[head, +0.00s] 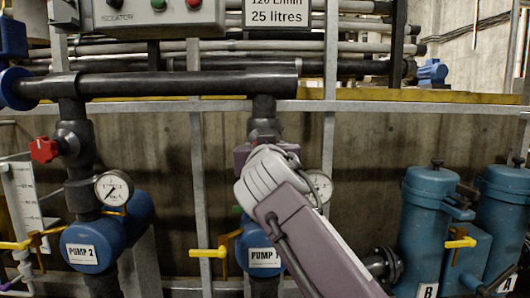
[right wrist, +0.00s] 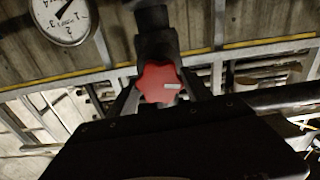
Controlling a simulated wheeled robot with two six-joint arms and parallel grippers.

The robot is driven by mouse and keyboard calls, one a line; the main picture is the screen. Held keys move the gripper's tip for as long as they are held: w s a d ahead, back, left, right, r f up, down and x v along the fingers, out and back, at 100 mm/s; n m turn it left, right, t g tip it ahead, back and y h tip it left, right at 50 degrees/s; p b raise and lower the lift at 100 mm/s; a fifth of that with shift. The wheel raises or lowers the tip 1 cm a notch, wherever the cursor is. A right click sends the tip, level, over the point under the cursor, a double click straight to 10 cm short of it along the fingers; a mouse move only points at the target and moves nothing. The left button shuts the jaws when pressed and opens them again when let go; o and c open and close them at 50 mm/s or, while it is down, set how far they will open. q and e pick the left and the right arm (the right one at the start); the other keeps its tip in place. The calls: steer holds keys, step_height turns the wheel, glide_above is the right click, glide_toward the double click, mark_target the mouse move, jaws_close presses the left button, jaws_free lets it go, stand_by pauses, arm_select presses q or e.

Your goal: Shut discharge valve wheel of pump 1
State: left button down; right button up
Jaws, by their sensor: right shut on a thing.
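Pump 1 (head: 258,258), blue with a white label, stands low in the middle of the head view. Its dark discharge pipe rises to the black horizontal pipe. The red discharge valve wheel (right wrist: 158,83) shows in the right wrist view, with my fingers on both sides of it. In the head view my right arm comes up from the lower right, and my right gripper (head: 262,152) covers the valve and hides the wheel. My right gripper is shut on the wheel. My left gripper is not in view.
Pump 2 (head: 107,232) with its own red wheel (head: 44,150) and gauge (head: 114,188) stands at the left. Pump 1's gauge (head: 320,187) is just right of my arm. Yellow-handled valves (head: 208,253) sit low. Blue canisters (head: 425,225) stand at the right.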

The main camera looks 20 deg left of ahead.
steer(key=m, duration=0.4)
steer(key=shift+f+m+b, duration=0.1)
steer(key=shift+m+b, duration=0.2)
steer(key=m, duration=0.3)
steer(key=shift+m, duration=0.3)
steer(key=m, duration=0.3)
steer(key=shift+w+d+m, duration=0.1)
steer(key=shift+m, duration=0.2)
steer(key=shift+f+m+b, duration=0.1)
steer(key=shift+m+b, duration=0.2)
steer(key=shift+m, duration=1.5)
steer(key=o, duration=1.4)
steer(key=shift+c, duration=0.2)
